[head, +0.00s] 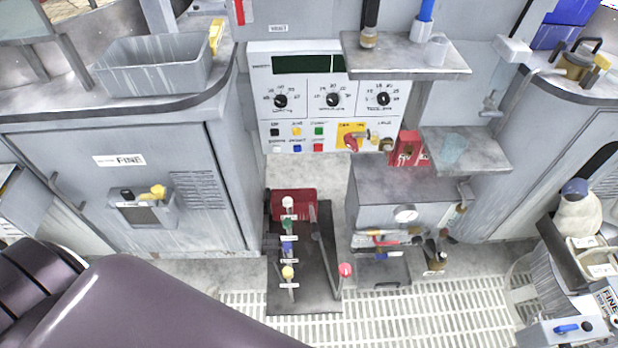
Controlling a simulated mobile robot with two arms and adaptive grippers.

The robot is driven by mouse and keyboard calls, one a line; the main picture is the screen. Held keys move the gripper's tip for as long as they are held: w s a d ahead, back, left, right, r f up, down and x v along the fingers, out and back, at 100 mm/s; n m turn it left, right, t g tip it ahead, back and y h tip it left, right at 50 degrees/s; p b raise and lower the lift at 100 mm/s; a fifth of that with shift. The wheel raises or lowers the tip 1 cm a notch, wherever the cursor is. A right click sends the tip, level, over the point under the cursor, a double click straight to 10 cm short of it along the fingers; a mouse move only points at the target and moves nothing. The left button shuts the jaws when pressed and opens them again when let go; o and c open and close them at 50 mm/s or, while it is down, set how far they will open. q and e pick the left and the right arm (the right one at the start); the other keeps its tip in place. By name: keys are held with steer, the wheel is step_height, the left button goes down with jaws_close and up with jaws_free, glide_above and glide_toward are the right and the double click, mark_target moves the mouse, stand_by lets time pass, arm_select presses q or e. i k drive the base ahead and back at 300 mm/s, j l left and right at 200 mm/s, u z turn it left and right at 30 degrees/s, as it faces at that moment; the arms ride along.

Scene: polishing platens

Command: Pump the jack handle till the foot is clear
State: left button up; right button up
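A dark lever (328,240) with a red knob (345,270) at its near end stands tilted at the right side of a dark floor plate (310,300). It looks like the jack handle, but I cannot be sure. A red block (300,198) sits at the back of that plate. Several small levers with white (288,202), green (288,226), blue (288,247) and yellow (288,272) knobs stand in a row on the plate. I cannot make out the foot or any gap under it. Neither of my grippers is in view.
A grey cabinet (400,185) with a gauge (405,214) stands right of the plate, with small valves and a bottle (435,262) in front. A control panel (310,95) is behind. Grated floor (440,315) lies in front. My dark arm fills the lower left.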

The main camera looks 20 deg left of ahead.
mark_target(314, 227)
steer(key=u, duration=0.7)
